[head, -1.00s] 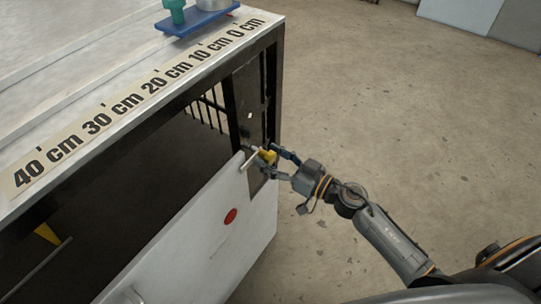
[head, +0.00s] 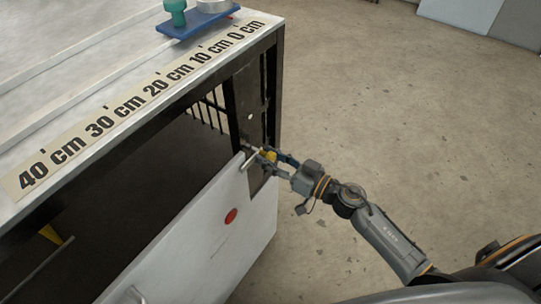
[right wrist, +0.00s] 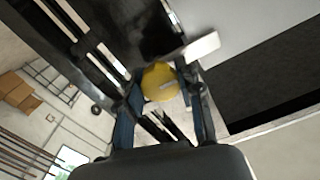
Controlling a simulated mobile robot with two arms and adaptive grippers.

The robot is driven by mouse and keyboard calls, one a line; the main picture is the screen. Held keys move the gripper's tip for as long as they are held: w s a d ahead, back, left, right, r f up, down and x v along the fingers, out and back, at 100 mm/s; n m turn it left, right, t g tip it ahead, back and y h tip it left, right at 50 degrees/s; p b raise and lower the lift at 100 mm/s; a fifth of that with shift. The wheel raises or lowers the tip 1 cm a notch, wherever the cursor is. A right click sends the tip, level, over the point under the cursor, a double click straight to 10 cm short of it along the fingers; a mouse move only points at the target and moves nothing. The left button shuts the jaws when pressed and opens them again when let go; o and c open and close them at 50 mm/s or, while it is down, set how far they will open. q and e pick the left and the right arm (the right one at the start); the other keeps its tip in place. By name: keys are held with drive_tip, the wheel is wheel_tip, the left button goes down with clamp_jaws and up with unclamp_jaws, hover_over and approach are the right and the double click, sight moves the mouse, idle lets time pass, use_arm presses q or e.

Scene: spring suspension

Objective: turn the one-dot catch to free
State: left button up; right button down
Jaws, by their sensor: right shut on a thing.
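A yellow catch knob (head: 271,156) sits at the right end of the cabinet front, below a single white dot (head: 250,116) on the dark post. My right gripper (head: 274,161) is shut on this knob, with its blue fingers on either side. In the right wrist view the round yellow knob (right wrist: 160,82) sits between the fingertips (right wrist: 163,96), with a small pale mark on its face. A pale bar (head: 250,160) sticks out beside the knob. The fingers partly hide the catch, so I cannot tell its exact setting. My left gripper is not in view.
A white panel (head: 205,240) with a red oval (head: 230,216) slants across the dark opening. A yellow piece (head: 50,234) shows at the lower left. A centimetre scale (head: 120,112) and a blue block (head: 208,23) are on top. The floor at right is clear.

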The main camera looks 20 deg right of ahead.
drive_tip(key=m+p, duration=0.3)
drive_tip(key=p, duration=0.2)
drive_tip(key=m+p, duration=0.2)
drive_tip(key=shift+r+m+p, duration=0.3)
drive_tip(key=shift+r+p, duration=0.05)
drive_tip(key=shift+p, duration=0.05)
drive_tip(key=m+p, duration=0.2)
drive_tip(key=shift+f+m, duration=0.1)
drive_tip(key=shift+m, duration=0.2)
drive_tip(key=shift+f+m+p, duration=0.1)
drive_tip(key=shift+m+p, duration=0.4)
drive_tip(key=shift+m, duration=0.4)
drive_tip(key=m, duration=0.2)
drive_tip(key=shift+d+f+m, duration=0.1)
drive_tip(key=shift+m, duration=0.3)
drive_tip(key=m, duration=0.4)
drive_tip(key=shift+m, duration=0.3)
drive_tip(key=c, duration=0.9)
unclamp_jaws()
drive_tip(key=shift+f, duration=0.1)
drive_tip(key=shift+o, duration=0.2)
